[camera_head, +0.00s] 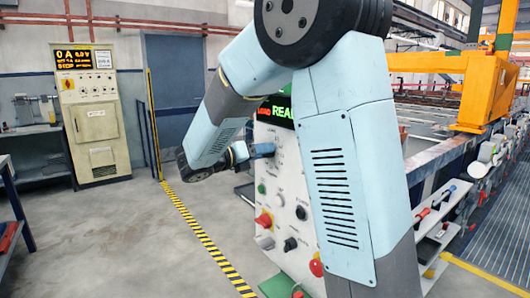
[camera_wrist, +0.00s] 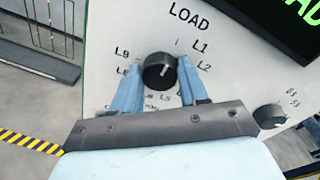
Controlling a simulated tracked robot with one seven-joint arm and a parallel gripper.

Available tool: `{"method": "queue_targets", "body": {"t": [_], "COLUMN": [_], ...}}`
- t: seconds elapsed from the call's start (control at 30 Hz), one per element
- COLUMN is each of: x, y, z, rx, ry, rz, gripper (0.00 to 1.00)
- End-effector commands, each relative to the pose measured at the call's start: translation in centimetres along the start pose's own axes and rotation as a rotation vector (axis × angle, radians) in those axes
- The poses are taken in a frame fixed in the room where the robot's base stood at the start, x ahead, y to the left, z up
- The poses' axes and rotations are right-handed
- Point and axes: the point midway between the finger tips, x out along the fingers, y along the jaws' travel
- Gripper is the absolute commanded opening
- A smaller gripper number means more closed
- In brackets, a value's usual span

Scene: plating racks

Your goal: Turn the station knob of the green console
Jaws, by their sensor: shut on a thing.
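The console (camera_head: 283,195) has a pale face with green edges and stands partly behind my arm in the head view. In the wrist view, a round black knob (camera_wrist: 158,72) sits on its face. LOAD is printed above the knob, and labels such as L1, L2 and L9 ring it. A pale mark shows on the knob's face. My gripper (camera_wrist: 161,66) has its two blue fingers on either side of this knob and is shut on it. In the head view my gripper (camera_head: 262,150) reaches the upper console face, and the knob is hidden there.
A second black knob (camera_wrist: 270,116) is at the lower right in the wrist view. A dark display (camera_head: 277,111) with green letters tops the console. Lower down are several buttons, including a red one (camera_head: 264,220). A cream cabinet (camera_head: 96,125) stands far left; open floor lies between.

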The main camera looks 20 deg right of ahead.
Motion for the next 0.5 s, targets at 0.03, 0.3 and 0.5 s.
{"method": "queue_targets", "body": {"t": [0.03, 0.3, 0.5], "x": [-0.27, -0.14, -0.06], "y": [0.37, 0.21, 0.10], "z": [0.19, 0.12, 0.07], "rx": [0.000, 0.000, 0.001], "ry": [-0.007, -0.004, -0.002], "rz": [0.012, 0.007, 0.004], "gripper": [0.13, 0.67, 0.69]}}
